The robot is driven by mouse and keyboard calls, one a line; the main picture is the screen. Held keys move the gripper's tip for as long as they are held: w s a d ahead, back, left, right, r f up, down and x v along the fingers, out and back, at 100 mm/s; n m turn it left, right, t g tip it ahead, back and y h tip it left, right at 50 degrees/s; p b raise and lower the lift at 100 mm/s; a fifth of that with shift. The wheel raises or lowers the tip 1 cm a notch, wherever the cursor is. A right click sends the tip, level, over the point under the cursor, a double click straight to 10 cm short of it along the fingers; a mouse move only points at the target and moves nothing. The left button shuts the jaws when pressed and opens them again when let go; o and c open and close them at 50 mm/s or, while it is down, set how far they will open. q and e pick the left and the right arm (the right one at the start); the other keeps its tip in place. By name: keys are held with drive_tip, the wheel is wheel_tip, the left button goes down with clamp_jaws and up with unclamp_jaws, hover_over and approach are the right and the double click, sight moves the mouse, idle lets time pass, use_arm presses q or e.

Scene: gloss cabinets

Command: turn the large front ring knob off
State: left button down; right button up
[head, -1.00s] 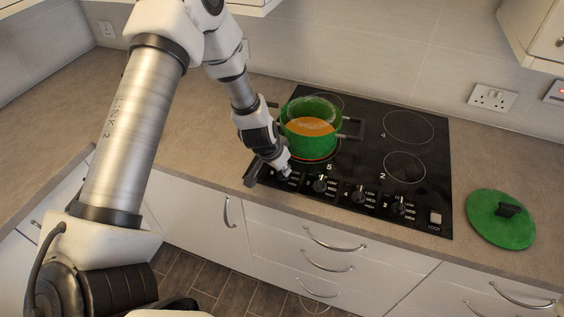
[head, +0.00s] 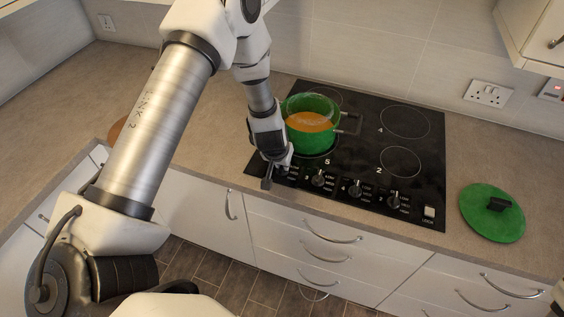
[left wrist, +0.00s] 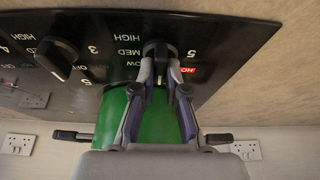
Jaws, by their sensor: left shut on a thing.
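The large front ring knob (left wrist: 156,47) is the black knob beside the 5 label in the left wrist view, at the left end of the hob's control row. My left gripper (left wrist: 161,70) is shut on it, with a fingertip on each side. In the head view my left gripper (head: 279,168) covers this knob. A green pot (head: 311,125) of orange liquid stands on the front left ring, just behind the gripper; it also shows in the left wrist view (left wrist: 112,118). A red HOT mark (left wrist: 190,70) shows by the knob. My right gripper is not in view.
The black hob (head: 365,130) has several other knobs to the right, such as one (head: 318,179), and a lock button (head: 429,211). A green lid (head: 492,213) lies on the counter at right. The counter left of the hob is mostly clear.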

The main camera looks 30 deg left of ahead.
use_arm(q)
drive_tip(key=c, duration=1.2)
unclamp_jaws()
drive_tip(key=shift+f, duration=0.1)
drive_tip(key=v, duration=1.2)
